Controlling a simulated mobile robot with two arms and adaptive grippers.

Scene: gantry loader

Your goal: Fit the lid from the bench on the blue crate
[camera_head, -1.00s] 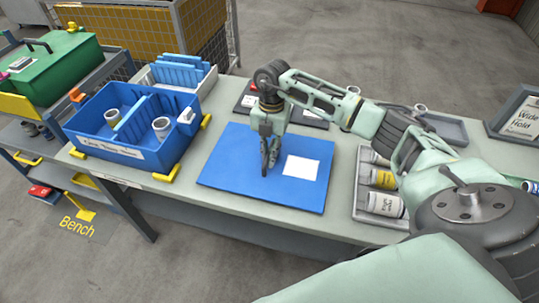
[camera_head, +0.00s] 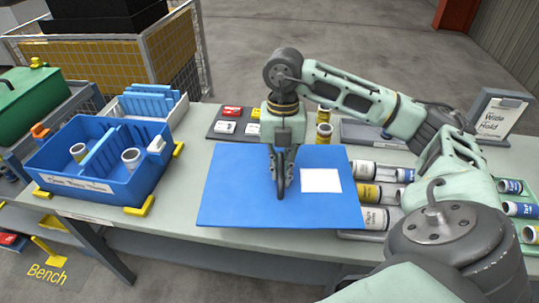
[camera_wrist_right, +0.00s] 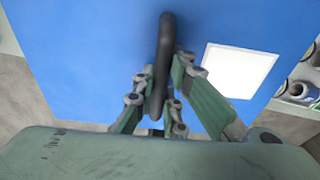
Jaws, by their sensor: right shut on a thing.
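The lid (camera_head: 236,200) is a flat blue panel with a white label and a dark upright handle (camera_wrist_right: 165,60). My right gripper (camera_head: 281,185) is shut on the handle from above, and the lid appears to hang level a little above the bench. In the right wrist view, my right gripper (camera_wrist_right: 160,95) has its fingers on both sides of the handle. The blue crate (camera_head: 138,190) stands open on the bench to the left, with dividers and two pale cups inside. A gap separates lid and crate. My left gripper is out of view.
Yellow corner stops (camera_head: 139,208) flank the crate on the bench (camera_head: 190,150). A white-and-blue bin (camera_head: 172,108) stands behind it. A tray of jars (camera_head: 363,218) is partly covered by the lid's right side. A dark tray with red and white boxes (camera_head: 221,131) lies behind.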

